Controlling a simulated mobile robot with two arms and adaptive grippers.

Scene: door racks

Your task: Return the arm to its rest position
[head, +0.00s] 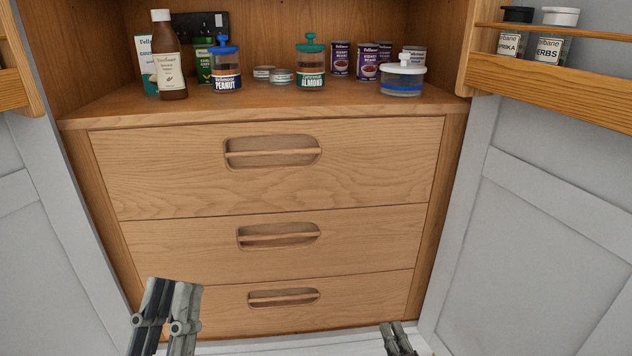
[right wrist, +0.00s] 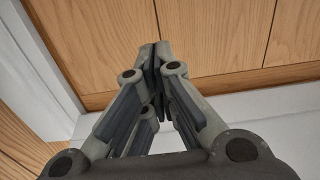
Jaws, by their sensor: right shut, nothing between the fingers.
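My left gripper (head: 170,288) is at the lower left of the head view, in front of the bottom drawer's left end. Its fingers are close together, but I cannot tell if they touch; I see nothing held. My right gripper (head: 398,326) is at the bottom edge, right of centre, below the bottom drawer. The right wrist view shows its fingertips (right wrist: 154,50) together, with nothing between them. Most of both arms is out of view.
A wooden cabinet holds a top drawer (head: 170,180), middle drawer (head: 180,250) and bottom drawer (head: 350,292), all closed. Bottles, jars and cans stand on the shelf (head: 300,112) above. White doors stand open; the right door's rack (head: 555,85) holds two spice jars (head: 552,45).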

